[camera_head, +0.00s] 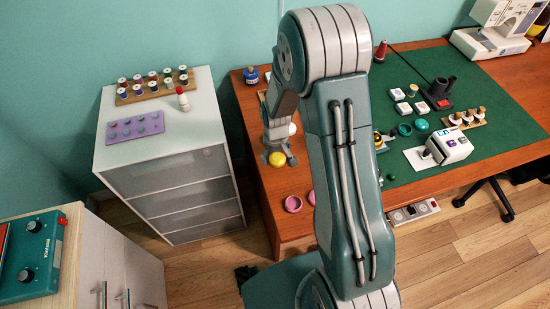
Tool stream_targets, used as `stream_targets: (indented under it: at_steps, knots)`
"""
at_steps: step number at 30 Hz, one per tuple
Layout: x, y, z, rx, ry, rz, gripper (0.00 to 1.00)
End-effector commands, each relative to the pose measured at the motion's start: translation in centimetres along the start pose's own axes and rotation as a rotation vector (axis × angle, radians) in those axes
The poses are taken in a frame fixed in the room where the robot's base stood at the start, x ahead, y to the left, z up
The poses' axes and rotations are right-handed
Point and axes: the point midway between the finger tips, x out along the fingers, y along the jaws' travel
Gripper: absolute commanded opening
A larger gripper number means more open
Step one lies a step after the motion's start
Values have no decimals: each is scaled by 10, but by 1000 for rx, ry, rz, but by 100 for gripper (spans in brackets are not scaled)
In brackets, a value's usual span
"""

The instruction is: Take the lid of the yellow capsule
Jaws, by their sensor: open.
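The yellow capsule (277,159) shows as a small round yellow shape near the left end of the wooden desk. My gripper (278,155) points down over it, with its open fingers around or just above the yellow shape. I cannot tell whether the fingers touch it. The gripper hides part of the capsule, and I cannot make out its lid as a separate piece.
My arm hides the middle of the desk (262,185). A pink round piece (293,204) lies near the front edge. A green mat (470,165) holds a small white machine (448,146) and green round pieces (421,124). A white drawer cabinet (170,180) stands left.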

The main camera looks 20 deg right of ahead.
Motion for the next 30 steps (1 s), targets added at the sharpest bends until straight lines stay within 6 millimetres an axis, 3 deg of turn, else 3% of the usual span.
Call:
stream_targets:
  at_steps: [3,10,12,16,26,30]
  knots:
    - [10,2,0,2,1,-2,100]
    - [12,0,0,1,1,1,100]
    - [12,0,0,1,1,1,78]
    - [12,0,0,1,1,1,57]
    - [11,0,0,1,1,0,55]
    - [0,0,0,1,3,1,55]
